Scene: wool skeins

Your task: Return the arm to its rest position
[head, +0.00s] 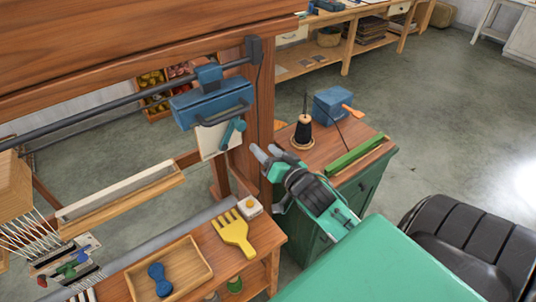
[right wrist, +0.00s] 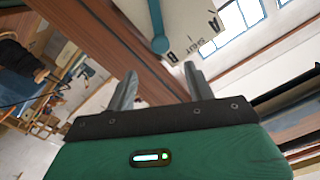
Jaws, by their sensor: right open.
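My right gripper (head: 264,151) is open and empty in the head view. It is raised in front of the loom's wooden post, at the left edge of the green cabinet. In the right wrist view, the two grey fingers of this gripper (right wrist: 160,82) stand apart with nothing between them. A teal lever (right wrist: 158,28) on a pale lettered plate lies beyond the fingertips, apart from them as far as I can tell. In the head view this lever (head: 233,132) hangs below a blue box (head: 211,103), up and left of the gripper. My left gripper is out of view.
A green cabinet (head: 374,178) beside the gripper carries a black thread cone (head: 303,131), a blue box (head: 334,104) and a green bar (head: 355,155). A yellow comb (head: 233,232) and a wooden tray (head: 203,256) lie below left. Open floor lies behind.

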